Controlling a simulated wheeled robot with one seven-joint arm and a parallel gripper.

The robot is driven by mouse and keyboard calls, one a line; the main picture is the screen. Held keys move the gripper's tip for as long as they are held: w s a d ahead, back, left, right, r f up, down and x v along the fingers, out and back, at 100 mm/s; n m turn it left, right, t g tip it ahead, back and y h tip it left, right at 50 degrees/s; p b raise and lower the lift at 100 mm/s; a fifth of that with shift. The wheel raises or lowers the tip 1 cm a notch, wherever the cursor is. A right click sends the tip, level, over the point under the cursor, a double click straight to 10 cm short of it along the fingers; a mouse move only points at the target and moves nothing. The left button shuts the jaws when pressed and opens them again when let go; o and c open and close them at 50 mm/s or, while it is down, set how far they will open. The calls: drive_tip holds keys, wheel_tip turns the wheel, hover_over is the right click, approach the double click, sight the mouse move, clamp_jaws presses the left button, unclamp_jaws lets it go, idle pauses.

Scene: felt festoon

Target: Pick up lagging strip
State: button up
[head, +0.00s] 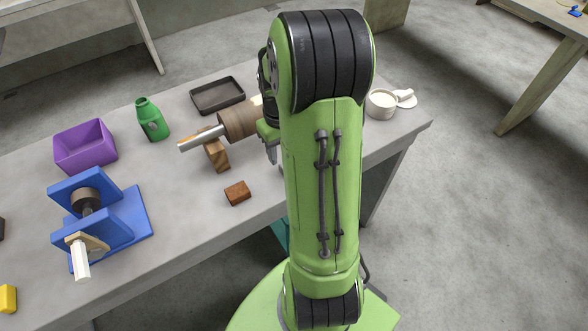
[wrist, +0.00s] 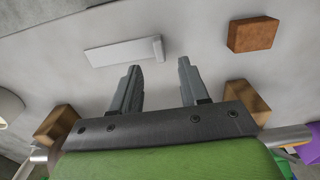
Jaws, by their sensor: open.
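A flat pale strip (wrist: 122,52), which looks like the lagging strip, lies on the table in the wrist view. A short raised piece (wrist: 158,48) stands at its right end. My gripper (wrist: 157,68) is open and empty, its two fingers pointing toward the strip. The strip's right end shows beyond the gap between the fingertips; the rest extends left past the left finger. I see no contact. In the head view my arm hides the strip and most of my gripper.
A brown block (head: 237,193) lies near the table's front edge. A metal pipe (head: 200,139) with a brown wrap (head: 240,122) rests on wooden supports (head: 217,156). A blue stand (head: 128,212), purple bin (head: 86,146), green bottle (head: 151,119), black tray (head: 217,95) and white cup (head: 381,104) stand around.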

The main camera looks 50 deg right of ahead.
wheel_tip(320, 180, down, 6)
drive_tip(key=shift+s+r+b, duration=0.1)
drive_tip(key=shift+r+b, duration=0.1)
drive_tip(key=shift+b, duration=0.65)
drive_tip(key=shift+r, duration=0.1)
drive_tip(key=shift+c, duration=0.3)
clamp_jaws()
